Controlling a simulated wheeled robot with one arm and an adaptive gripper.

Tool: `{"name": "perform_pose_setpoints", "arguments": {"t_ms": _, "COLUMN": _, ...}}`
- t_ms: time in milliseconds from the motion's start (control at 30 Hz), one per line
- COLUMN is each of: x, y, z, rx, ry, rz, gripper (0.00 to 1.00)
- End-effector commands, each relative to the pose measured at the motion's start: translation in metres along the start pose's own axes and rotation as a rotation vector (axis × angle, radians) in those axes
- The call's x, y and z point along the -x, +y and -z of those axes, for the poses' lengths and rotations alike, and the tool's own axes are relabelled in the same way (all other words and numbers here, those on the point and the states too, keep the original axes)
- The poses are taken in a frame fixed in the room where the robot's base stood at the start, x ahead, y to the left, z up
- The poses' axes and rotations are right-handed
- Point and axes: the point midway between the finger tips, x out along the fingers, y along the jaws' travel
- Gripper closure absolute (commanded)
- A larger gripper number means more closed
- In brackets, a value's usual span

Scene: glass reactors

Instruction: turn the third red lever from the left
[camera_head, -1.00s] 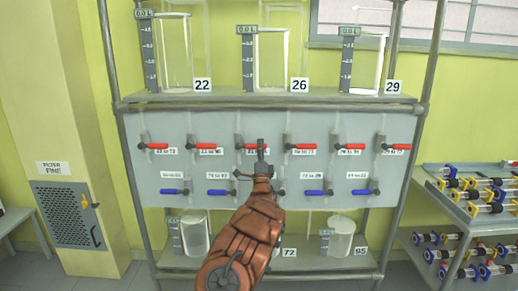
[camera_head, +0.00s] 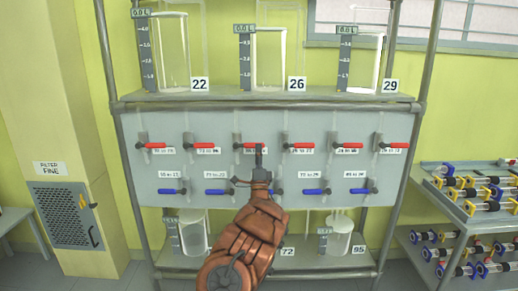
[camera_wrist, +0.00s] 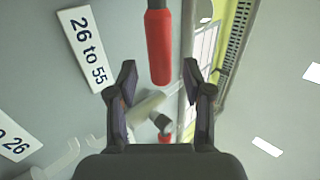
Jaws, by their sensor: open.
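The third red lever from the left (camera_head: 245,145) is in the upper row on the grey panel (camera_head: 230,120), lying level, its right part hidden behind my gripper. My gripper (camera_head: 259,148) is in front of this lever, its fingers pointing at the panel. In the wrist view my gripper (camera_wrist: 160,95) is open, with nothing between its fingertips that I can see held. A red lever handle (camera_wrist: 158,48) hangs from the top of that view, just ahead of the gap between the fingers. A label reading "26 to 55" (camera_wrist: 82,48) is beside it.
Other red levers (camera_head: 299,145) sit close on both sides, with blue levers (camera_head: 313,191) in a row below. Glass vessels (camera_head: 270,60) stand on the shelf above. A cart (camera_head: 450,205) with several glass parts is at the right.

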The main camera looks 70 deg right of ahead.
Motion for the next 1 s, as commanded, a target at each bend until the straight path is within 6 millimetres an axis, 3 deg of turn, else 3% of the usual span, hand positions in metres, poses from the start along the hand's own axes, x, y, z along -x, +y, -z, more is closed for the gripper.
{"name": "perform_pose_setpoints", "arguments": {"t_ms": 600, "x": 0.083, "y": 0.001, "z": 0.002, "rx": 0.001, "ry": 0.003, "rz": -0.004, "gripper": 0.49}}
{"name": "perform_pose_setpoints", "arguments": {"t_ms": 1000, "x": 0.093, "y": 0.000, "z": 0.002, "rx": 0.001, "ry": 0.003, "rz": 0.000, "gripper": 0.49}}
